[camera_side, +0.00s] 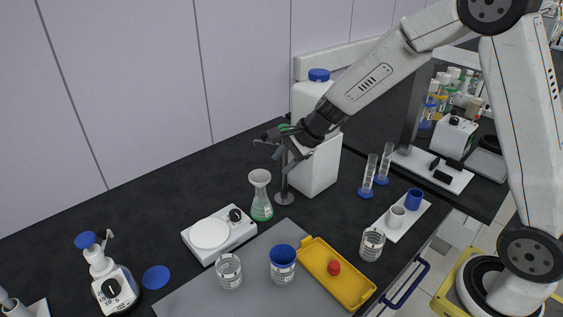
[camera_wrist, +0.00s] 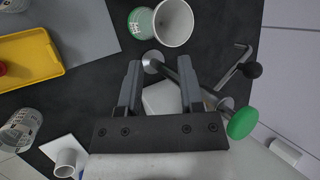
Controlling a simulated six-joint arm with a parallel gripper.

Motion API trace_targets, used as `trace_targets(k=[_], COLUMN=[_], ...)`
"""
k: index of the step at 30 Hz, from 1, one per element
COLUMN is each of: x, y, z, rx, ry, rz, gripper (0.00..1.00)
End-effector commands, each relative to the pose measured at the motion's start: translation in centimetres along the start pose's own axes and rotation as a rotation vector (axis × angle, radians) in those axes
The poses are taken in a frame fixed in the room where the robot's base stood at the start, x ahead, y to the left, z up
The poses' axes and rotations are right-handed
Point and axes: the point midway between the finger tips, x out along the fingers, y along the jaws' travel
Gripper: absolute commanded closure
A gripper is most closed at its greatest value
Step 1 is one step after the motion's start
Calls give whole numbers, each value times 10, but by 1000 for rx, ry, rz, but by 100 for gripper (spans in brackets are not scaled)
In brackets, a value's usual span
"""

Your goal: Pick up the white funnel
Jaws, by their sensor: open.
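The white funnel (camera_side: 260,177) sits mouth-up in the neck of a conical flask with green liquid (camera_side: 262,207), near the middle of the bench. In the wrist view the funnel (camera_wrist: 173,22) shows its open mouth at the top, beyond my fingertips, with the green flask (camera_wrist: 141,23) partly behind it. My gripper (camera_wrist: 160,68) is open, with nothing held between its fingers. In the side view my gripper (camera_side: 284,148) is above and to the right of the funnel, apart from it, overlapping the metal stand in the picture.
The metal stand (camera_side: 284,198) rises close to my gripper; its green knob (camera_wrist: 242,123) is right of my fingers in the wrist view. A large white bottle (camera_side: 318,165) stands behind. A hotplate (camera_side: 218,234), beakers and a yellow tray (camera_side: 355,295) are in front.

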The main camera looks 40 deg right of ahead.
Motion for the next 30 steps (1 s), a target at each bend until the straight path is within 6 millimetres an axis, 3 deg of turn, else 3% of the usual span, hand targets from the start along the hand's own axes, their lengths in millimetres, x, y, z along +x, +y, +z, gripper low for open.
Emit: trace_targets(k=[11, 22, 30], x=[23, 29, 53], y=[0, 0, 3], z=[0, 1, 1], rx=[0, -1, -1], ry=[0, -1, 0], rz=[1, 1, 2], gripper=[53, 53, 53])
